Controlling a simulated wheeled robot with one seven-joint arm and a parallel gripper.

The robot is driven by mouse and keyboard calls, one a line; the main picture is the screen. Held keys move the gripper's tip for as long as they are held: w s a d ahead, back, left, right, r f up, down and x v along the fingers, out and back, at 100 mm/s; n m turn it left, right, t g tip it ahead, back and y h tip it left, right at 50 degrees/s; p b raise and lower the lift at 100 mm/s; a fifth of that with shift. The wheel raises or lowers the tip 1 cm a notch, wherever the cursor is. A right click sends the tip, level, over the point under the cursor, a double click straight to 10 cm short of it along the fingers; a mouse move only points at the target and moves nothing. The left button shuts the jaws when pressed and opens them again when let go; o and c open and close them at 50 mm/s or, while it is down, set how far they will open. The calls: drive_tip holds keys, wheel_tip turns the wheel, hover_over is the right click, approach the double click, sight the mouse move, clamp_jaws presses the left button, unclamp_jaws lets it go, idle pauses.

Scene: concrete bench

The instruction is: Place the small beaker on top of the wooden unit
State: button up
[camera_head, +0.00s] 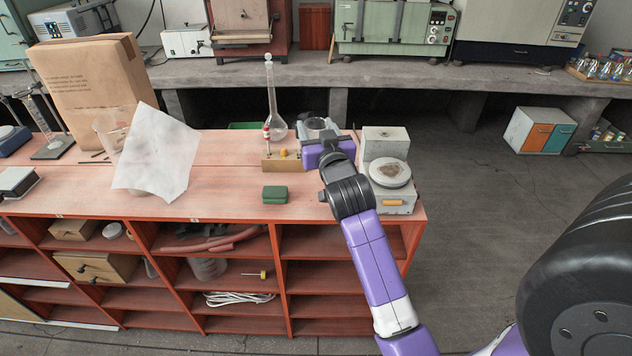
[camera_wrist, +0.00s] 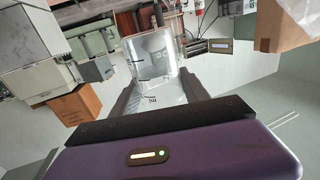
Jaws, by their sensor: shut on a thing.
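The small beaker (camera_wrist: 152,58) is clear glass with dark markings. It sits between the two fingers of my gripper (camera_wrist: 158,88) in the wrist view, and the fingers are shut on it. In the head view the beaker (camera_head: 314,124) shows partly behind my purple gripper (camera_head: 318,138), near the far right part of the wooden unit. The wooden unit (camera_head: 232,165) is a long reddish-brown shelf unit with a flat top and open compartments. Its top lies beneath my gripper in the picture; I cannot tell the exact gap.
A tall glass flask (camera_head: 274,112) and a small wooden rack (camera_head: 280,162) stand just left of my gripper. A grey hotplate device (camera_head: 390,172) stands on the right. A green box (camera_head: 275,195) lies in front. The top is clear between the paper sheet (camera_head: 160,155) and green box.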

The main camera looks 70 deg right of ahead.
drive_tip(key=shift+f+b, duration=1.4)
drive_tip(key=shift+f, duration=6.15)
drive_tip(key=shift+f, duration=0.15)
drive_tip(key=o, duration=1.5)
